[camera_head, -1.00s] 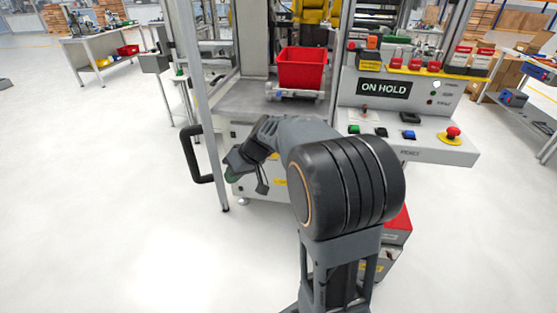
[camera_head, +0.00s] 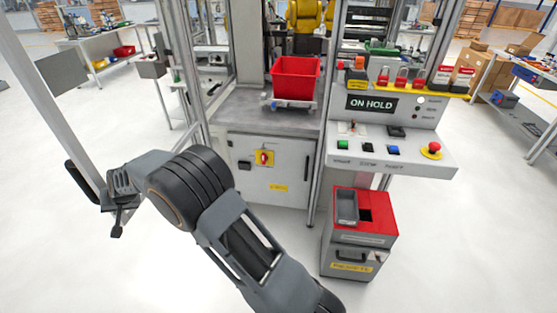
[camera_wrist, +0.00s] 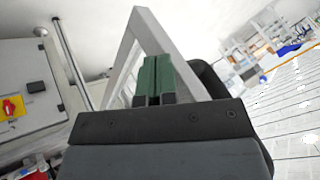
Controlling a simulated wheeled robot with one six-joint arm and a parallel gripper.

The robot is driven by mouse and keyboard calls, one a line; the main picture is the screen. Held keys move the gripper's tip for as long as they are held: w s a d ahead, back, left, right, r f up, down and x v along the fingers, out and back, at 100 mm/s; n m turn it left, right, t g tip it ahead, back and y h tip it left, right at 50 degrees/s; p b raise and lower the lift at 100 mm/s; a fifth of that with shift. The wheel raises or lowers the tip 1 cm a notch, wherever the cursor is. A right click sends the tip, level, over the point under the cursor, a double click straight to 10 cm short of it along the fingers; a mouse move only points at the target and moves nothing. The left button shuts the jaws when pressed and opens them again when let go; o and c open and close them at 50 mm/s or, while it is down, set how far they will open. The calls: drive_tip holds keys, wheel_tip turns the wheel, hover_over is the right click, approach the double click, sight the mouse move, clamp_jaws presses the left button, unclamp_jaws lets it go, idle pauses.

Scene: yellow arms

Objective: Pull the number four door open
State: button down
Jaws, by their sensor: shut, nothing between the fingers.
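The door is a pale metal frame (camera_head: 45,100) that stands swung out to the left of the cell in the head view, its near post slanting down. I can make out no number on it. Its black bar handle (camera_head: 84,182) is on the near post, partly behind my gripper. My gripper (camera_head: 112,192) is by the lower end of that post, beside the handle. In the wrist view, the green fingers of my gripper (camera_wrist: 156,78) are shut together with nothing between them. The door frame (camera_wrist: 160,35) rises just beyond them. I cannot tell whether they touch it.
The cell opening shows a red bin (camera_head: 296,78) on a grey shelf above a cabinet (camera_head: 285,178). A control panel (camera_head: 390,150) with an ON HOLD sign juts out at right, above a red-topped box (camera_head: 362,225). The floor in front and left is clear.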

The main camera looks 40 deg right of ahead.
drive_tip(key=shift+w+a, duration=0.65)
drive_tip(key=shift+a, duration=0.05)
drive_tip(key=s+d+r+b, duration=0.3)
drive_tip(key=s+r+b, duration=0.1)
drive_tip(key=s+r, duration=0.45)
drive_tip(key=s+d+f+n+g+h, duration=0.1)
drive_tip(key=s+d+h, duration=0.1)
drive_tip(key=s+d, duration=0.8)
drive_tip(key=s+d+f+n+g+h, duration=0.1)
drive_tip(key=s+d+h, duration=0.1)
drive_tip(key=s+d, duration=0.7)
drive_tip(key=s, duration=0.7)
drive_tip(key=shift+s+d+f, duration=0.15)
drive_tip(key=shift+s+d, duration=0.15)
drive_tip(key=shift+d, duration=0.1)
